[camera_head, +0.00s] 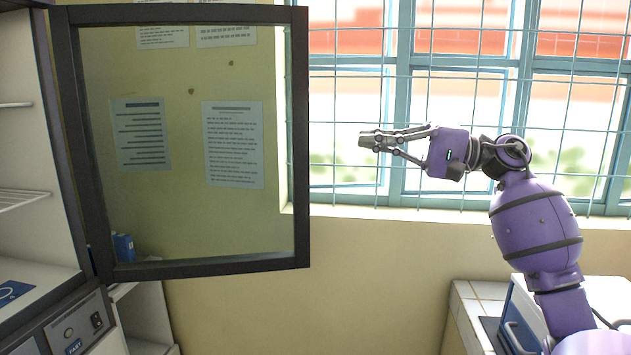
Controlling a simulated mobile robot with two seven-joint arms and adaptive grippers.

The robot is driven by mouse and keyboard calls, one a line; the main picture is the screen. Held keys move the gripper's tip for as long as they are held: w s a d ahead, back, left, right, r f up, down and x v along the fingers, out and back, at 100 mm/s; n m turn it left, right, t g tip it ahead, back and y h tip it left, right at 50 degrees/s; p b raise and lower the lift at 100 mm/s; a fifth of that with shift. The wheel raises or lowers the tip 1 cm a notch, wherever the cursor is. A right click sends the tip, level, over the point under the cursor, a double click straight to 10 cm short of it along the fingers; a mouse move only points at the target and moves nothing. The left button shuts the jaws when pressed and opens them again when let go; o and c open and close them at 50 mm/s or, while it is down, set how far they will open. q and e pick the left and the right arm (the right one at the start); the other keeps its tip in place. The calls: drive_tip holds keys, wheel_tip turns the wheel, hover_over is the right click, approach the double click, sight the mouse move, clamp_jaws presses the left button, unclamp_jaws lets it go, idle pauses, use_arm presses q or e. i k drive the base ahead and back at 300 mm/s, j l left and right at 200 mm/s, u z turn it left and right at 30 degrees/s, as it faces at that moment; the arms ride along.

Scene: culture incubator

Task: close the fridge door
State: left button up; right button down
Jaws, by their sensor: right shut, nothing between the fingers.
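The fridge door (180,272), a dark frame around a clear glass pane, stands swung open at the left of the head view. Its hinge side is by the fridge body (40,255) at the left edge, whose inside shelves show. My right gripper (368,141) is raised in front of the window, to the right of the door's free edge and apart from it. Its fingers point left and are shut with nothing between them. My left gripper is not in view.
A barred window (465,120) fills the upper right. A tiled counter (466,310) with a blue and white box (520,310) stands at the lower right. Papers on the wall show through the glass. The space between door and gripper looks clear.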

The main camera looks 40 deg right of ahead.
sight(139, 125)
drive_tip(key=i+l, duration=0.35)
drive_tip(key=l, duration=0.15)
drive_tip(key=i+l, duration=0.35)
drive_tip(key=l, duration=0.1)
